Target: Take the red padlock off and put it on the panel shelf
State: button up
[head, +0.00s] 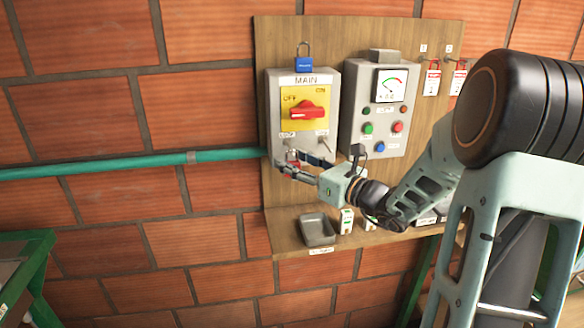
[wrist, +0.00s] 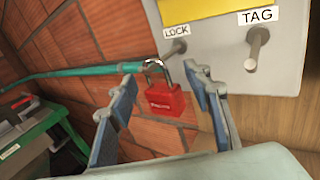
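The red padlock (wrist: 165,101) hangs at the peg labelled LOCK (wrist: 175,49), below the MAIN switch box (head: 276,118). In the head view my gripper (head: 300,165) reaches in from the right and partly hides the padlock (head: 292,155). The wooden panel shelf (head: 284,226) is below the boxes.
On the shelf are a grey tray (head: 318,231) and small white-labelled items (head: 346,220). The bare TAG peg (wrist: 254,62) is right of the LOCK peg. A blue padlock (head: 304,63) is above the switch box. A green pipe (head: 130,164) runs in from the left.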

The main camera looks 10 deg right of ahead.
jog(key=c, duration=0.9)
jog(key=shift+c, duration=0.2)
jog(key=shift+r, duration=0.15)
